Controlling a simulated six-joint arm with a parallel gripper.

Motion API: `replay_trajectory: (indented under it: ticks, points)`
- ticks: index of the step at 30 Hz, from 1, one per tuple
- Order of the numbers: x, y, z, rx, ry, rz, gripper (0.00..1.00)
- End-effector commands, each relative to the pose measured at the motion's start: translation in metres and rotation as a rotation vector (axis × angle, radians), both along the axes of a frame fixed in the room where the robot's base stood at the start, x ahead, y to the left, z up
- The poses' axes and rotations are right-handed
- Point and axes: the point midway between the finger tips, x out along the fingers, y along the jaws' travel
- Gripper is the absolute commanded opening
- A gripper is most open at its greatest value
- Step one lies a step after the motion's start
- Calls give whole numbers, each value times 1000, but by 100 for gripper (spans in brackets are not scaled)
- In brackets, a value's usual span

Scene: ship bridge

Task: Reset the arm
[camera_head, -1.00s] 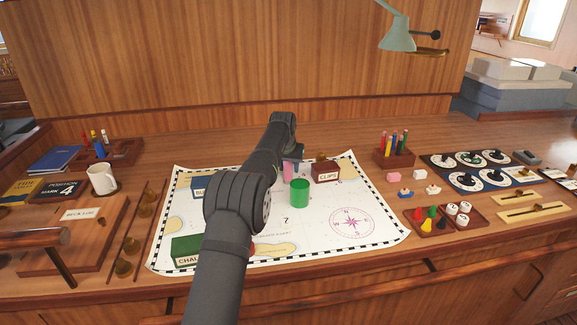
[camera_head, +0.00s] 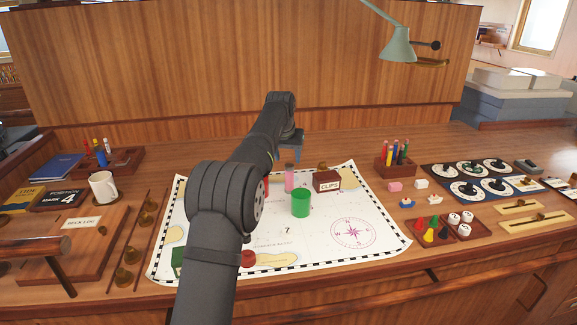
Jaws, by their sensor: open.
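My arm reaches up from the bottom of the head view across the left half of the chart (camera_head: 330,255). My gripper (camera_head: 291,150) is at the far end of the arm, above the back edge of the chart, and is open. Its fingertips are small and partly hidden by the wrist. Nothing shows between them. A green cylinder (camera_head: 301,203) and a pink cylinder (camera_head: 290,178) stand on the chart, apart from the gripper. My arm hides part of the chart's left side.
A clips box (camera_head: 327,181) stands at the chart's back right. A pencil holder (camera_head: 395,160), a tray of game pieces (camera_head: 432,231) and a dial panel (camera_head: 480,176) are to the right. A lamp (camera_head: 397,45) overhangs.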

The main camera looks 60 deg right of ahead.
Motion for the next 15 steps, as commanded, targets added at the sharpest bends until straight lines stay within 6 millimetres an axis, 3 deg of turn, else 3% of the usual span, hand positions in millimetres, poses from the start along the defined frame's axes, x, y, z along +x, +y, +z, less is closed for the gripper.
replay_trajectory:
  ticks: [4,15]
  points:
    - [-2,5,12,1,0,0,52]
    - [-2,6,14,1,0,0,52]
